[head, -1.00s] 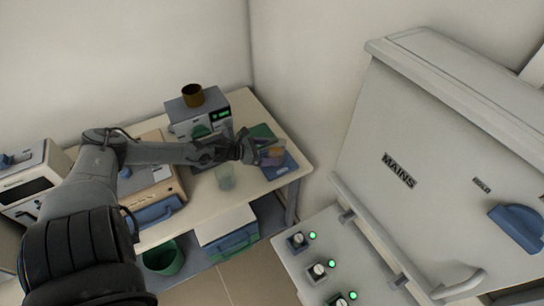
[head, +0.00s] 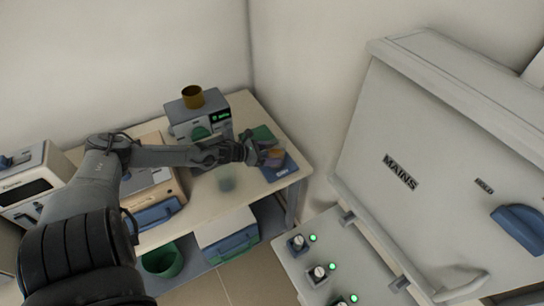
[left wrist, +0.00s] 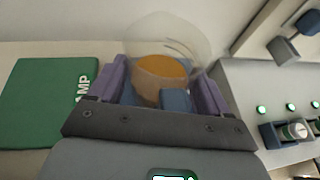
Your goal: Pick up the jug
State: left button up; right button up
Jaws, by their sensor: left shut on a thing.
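The jug is a clear vessel with orange contents, and it shows at the back right of the table in the head view (head: 274,157). In the left wrist view the jug (left wrist: 163,75) sits between the two purple fingers, its clear upper part rising above them. My left gripper (left wrist: 160,92) is shut on the jug; in the head view the gripper (head: 258,152) partly hides it. I cannot tell whether the jug's base touches what lies beneath. My right gripper is not in view.
A green book (left wrist: 40,103) and a blue book (head: 284,171) lie by the jug. A furnace (head: 183,118) with a brown pot (head: 192,96) stands behind my arm. A large MAINS cabinet (head: 430,150) fills the right.

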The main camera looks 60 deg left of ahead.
aim_at(284, 146)
pick_arm(q)
jog(key=shift+r, duration=0.15)
jog(key=shift+r, duration=0.55)
jog(key=w+d+r, duration=0.5)
jog(key=d+r, duration=0.4)
jog(key=d, duration=0.1)
jog(key=shift+w+d+r+p, duration=0.15)
jog(key=shift+w+r+p, duration=0.2)
jog(key=shift+p, duration=0.1)
